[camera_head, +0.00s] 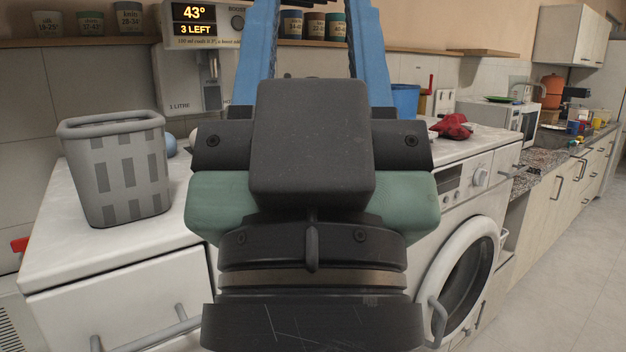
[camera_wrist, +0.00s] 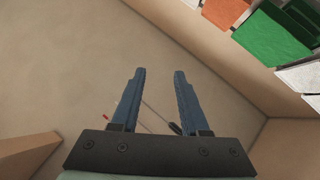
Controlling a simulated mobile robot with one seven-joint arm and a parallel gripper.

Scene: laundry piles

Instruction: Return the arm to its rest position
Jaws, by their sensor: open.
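My arm's end fills the middle of the head view, with the two blue fingers of my gripper (camera_head: 306,40) pointing up and away, spread apart. The fingertips are cut off by the top edge there. In the wrist view my gripper (camera_wrist: 158,72) shows both blue fingers apart with nothing between them. Beyond them is a plain beige surface. My arm hides the middle of the counter and part of the washing machine (camera_head: 455,270) in the head view.
A grey basket (camera_head: 117,166) stands on the white counter (camera_head: 60,240) at left. A dispenser (camera_head: 203,60) is on the wall behind. Dark red cloth (camera_head: 452,127) lies on the right worktop. Green and orange panels (camera_wrist: 268,38) show at upper right in the wrist view. Floor (camera_head: 560,270) at right is clear.

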